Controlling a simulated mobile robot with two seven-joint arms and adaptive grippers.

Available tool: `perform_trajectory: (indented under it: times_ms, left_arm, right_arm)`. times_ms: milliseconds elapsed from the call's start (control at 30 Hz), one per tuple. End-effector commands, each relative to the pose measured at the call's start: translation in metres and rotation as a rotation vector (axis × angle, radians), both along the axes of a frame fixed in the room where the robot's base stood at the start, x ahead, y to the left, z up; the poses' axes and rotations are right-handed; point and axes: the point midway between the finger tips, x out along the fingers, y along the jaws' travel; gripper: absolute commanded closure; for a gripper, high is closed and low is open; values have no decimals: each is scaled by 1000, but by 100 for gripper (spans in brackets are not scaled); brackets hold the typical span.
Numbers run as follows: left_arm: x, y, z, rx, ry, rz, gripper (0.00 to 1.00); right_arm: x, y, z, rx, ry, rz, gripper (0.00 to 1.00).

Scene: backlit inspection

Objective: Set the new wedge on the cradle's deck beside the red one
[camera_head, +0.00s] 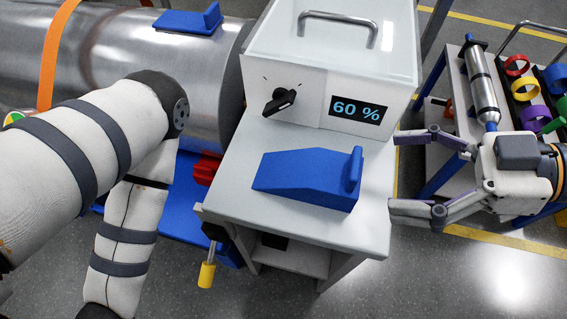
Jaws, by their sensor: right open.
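A blue wedge (305,178) with an upright handle plate at its right end lies on the white cabinet top (232,195). A red wedge (206,168), partly hidden by the cabinet, sits low beside the metal pipe. Under it is the cradle's blue deck (182,207), largely covered by my left arm. My right gripper (397,172) is open and empty, pointing left at the cabinet's right edge, its fingers apart and not touching the blue wedge. My left arm crosses the left side; its gripper is out of view.
A white box (300,95) with a knob and a "60 %" display stands behind the blue wedge. Another blue piece (188,20) rests on the pipe (110,50). A yellow-handled clamp (207,272) hangs at front. A cart (455,120) with coloured rings stands right.

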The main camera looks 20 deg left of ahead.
Motion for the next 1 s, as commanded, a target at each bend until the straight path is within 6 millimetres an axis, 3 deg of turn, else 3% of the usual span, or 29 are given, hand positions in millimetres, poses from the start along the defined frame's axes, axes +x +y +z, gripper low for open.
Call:
perform_trajectory:
  times_ms: [67, 300, 700, 967, 1000]
  left_arm:
    - [-1, 0, -1, -1, 2, 0, 22]
    - [-6, 0, -9, -1, 17, -1, 22]
    - [-9, 0, -14, -1, 27, 0, 22]
    - [-8, 0, -14, -1, 26, 0, 22]
    - [-8, 0, -14, -1, 26, 0, 22]
  right_arm:
    - [1, 1, 2, 7, -19, 6, 18]
    - [0, 47, -20, 7, -16, 12, 18]
    - [1, 101, -52, 6, -16, 8, 18]
    - [2, 107, -53, 6, -20, 5, 18]
    - [2, 107, -53, 6, -20, 5, 25]
